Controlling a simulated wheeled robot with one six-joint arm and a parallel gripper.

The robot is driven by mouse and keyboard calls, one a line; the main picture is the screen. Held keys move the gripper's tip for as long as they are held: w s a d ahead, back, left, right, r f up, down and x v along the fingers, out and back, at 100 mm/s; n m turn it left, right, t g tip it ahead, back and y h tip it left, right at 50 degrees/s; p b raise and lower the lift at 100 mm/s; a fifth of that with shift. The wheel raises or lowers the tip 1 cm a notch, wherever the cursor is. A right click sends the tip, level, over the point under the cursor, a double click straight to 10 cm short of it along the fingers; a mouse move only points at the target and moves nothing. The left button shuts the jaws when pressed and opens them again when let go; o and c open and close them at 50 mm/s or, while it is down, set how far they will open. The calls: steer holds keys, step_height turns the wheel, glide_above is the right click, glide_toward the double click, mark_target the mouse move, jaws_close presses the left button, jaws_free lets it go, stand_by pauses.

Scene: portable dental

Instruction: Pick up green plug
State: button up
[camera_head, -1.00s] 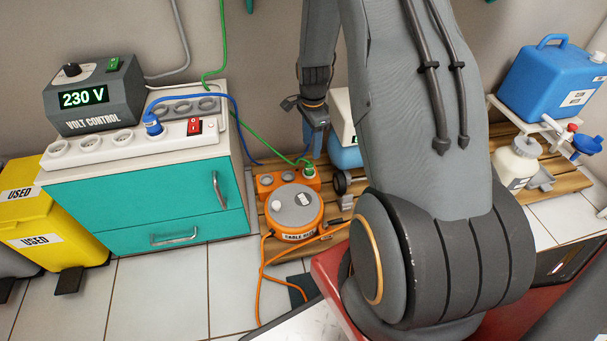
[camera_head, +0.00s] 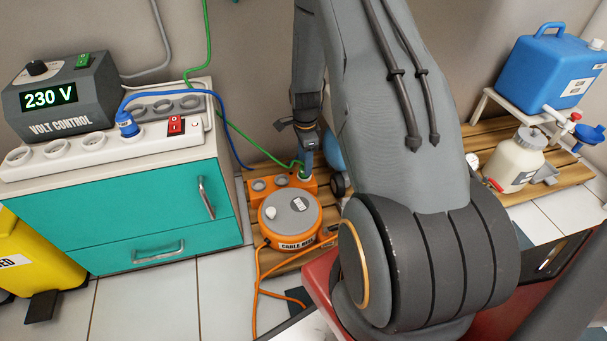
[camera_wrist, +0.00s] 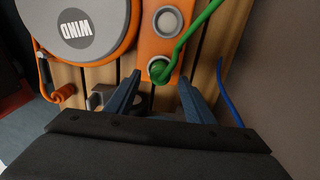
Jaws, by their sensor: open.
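The green plug (camera_wrist: 160,71) sits in the end socket of the orange socket block (camera_wrist: 150,48) on the cable reel, with its green cable (camera_wrist: 190,37) running up and to the right in the wrist view. My gripper (camera_wrist: 162,88) is open, with one finger on each side of the plug and a gap to each. The fingers look just short of the plug or level with its edge. In the head view my gripper (camera_head: 306,158) is over the right end of the block and hides most of the plug.
The orange cable reel (camera_head: 290,217) stands beside the block on a wooden pallet (camera_head: 233,182). A teal cabinet (camera_head: 150,215) with a power strip is at left. A blue cable (camera_wrist: 229,92) passes right of my gripper. A white bottle (camera_head: 513,160) and blue canister (camera_head: 550,72) stand at right.

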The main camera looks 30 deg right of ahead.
step_height(320, 180, down, 2)
steer(key=shift+f+b, duration=0.2)
steer(key=shift+b, duration=0.2)
steer(key=shift+c, duration=0.5)
steer(key=c, duration=1.1)
steer(key=shift+r, duration=0.1)
step_height(320, 180, up, 7)
steer(key=p, duration=0.3)
steer(key=shift+r+p, duration=0.15)
steer(key=shift+p, duration=0.25)
steer(key=s+a+p, duration=0.1)
steer(key=s, duration=0.4)
steer(key=s+a+p, duration=0.2)
steer(key=s, duration=0.4)
steer(key=s+a+p, duration=0.2)
steer(key=s, duration=0.4)
steer(key=shift+s+f, duration=0.15)
steer(key=shift+f, duration=0.05)
